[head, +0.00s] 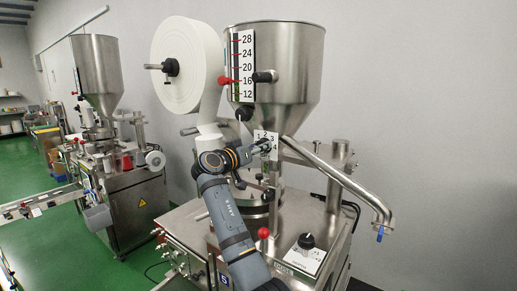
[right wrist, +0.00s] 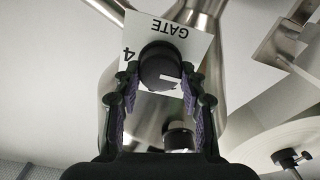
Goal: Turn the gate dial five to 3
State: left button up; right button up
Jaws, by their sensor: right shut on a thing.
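The gate dial is a dark round knob on a white plate (head: 259,134) marked with numbers, below the steel hopper of the near machine. In the right wrist view the dial (right wrist: 160,66) shows up close, with the upside-down word GATE and a 4 on its plate (right wrist: 195,45). A short white line shows on the knob's face. My right gripper (head: 262,146) is at the dial, and in the wrist view its fingers (right wrist: 161,82) are on both sides of the knob, shut on it. Which number the dial points to cannot be told. My left gripper is not in view.
The steel hopper (head: 283,65) bears a scale and a red pointer (head: 225,81). A white paper roll (head: 190,65) is at its left. A slanted steel pipe (head: 345,180) is at the right. Another dial (head: 306,241) and a red-knobbed lever (head: 263,233) are on the machine's top.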

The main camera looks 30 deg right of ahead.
jog(key=shift+s+m+b, duration=0.1)
jog(key=shift+m+b, duration=4.1)
jog(key=shift+b, duration=0.8)
jog(key=shift+m, duration=0.3)
jog(key=shift+r, duration=0.1)
jog(key=o, duration=1.2)
jog(key=shift+c, duration=0.2)
